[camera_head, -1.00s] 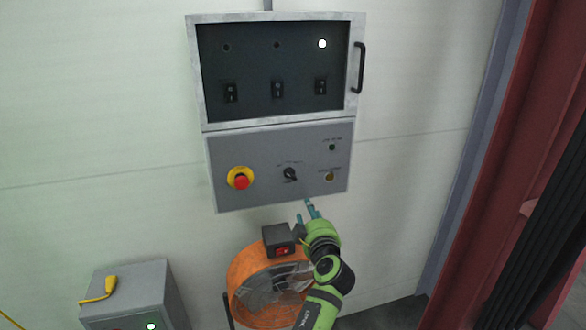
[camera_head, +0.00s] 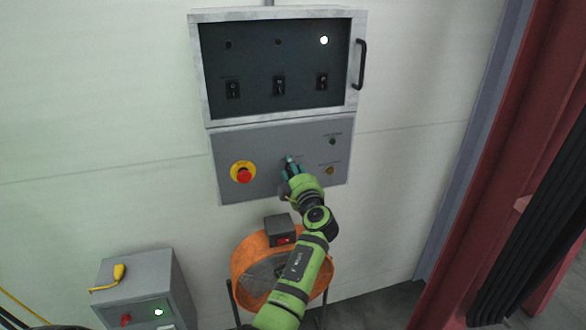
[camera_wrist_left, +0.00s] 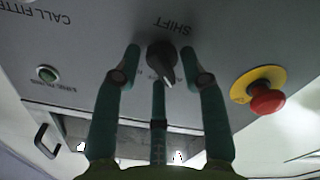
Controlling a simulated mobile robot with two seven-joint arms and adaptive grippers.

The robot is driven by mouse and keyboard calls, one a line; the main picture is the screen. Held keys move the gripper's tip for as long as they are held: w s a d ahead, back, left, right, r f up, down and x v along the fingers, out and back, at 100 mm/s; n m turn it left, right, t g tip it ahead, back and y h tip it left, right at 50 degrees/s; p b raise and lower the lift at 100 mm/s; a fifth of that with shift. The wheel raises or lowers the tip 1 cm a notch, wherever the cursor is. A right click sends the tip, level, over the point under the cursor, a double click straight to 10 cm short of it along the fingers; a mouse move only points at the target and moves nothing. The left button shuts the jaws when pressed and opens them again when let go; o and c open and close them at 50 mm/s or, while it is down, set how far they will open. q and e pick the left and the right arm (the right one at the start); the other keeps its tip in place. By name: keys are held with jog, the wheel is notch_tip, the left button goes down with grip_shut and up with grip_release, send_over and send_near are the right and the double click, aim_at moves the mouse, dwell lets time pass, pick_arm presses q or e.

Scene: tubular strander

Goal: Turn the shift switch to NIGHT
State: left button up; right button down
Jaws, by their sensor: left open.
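The shift switch is a black rotary knob (camera_wrist_left: 160,64) on the grey control panel (camera_head: 232,150). In the left wrist view, where the lettering is upside down, it sits beside the word SHIFT and its pointer tip slants down and slightly right. My left gripper (camera_head: 289,164) is at the knob in the head view and hides most of it. In the left wrist view its teal fingers are open, one on each side of the knob, with a third finger below. I cannot tell whether they touch it. The position labels are not readable. My right gripper is not in view.
A red emergency stop (camera_head: 243,174) sits left of the knob, and a push button (camera_head: 330,170) to its right. Above is a framed cabinet (camera_head: 280,115) with switches and a handle (camera_head: 360,64). An orange fan (camera_head: 240,262) and a grey box (camera_head: 135,272) stand below.

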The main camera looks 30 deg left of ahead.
pick_arm(q)
jog(key=c, duration=0.8)
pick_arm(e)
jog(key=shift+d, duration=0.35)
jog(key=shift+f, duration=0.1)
pick_arm(q)
jog(key=shift+w+d+f+m+b, duration=0.15)
jog(key=shift+m+b, duration=1.8)
jog(key=shift+m, duration=2.5)
jog(key=shift+w+d+m+b, duration=0.1)
jog(key=shift+m+b, duration=1.85)
jog(key=shift+m, duration=2.5)
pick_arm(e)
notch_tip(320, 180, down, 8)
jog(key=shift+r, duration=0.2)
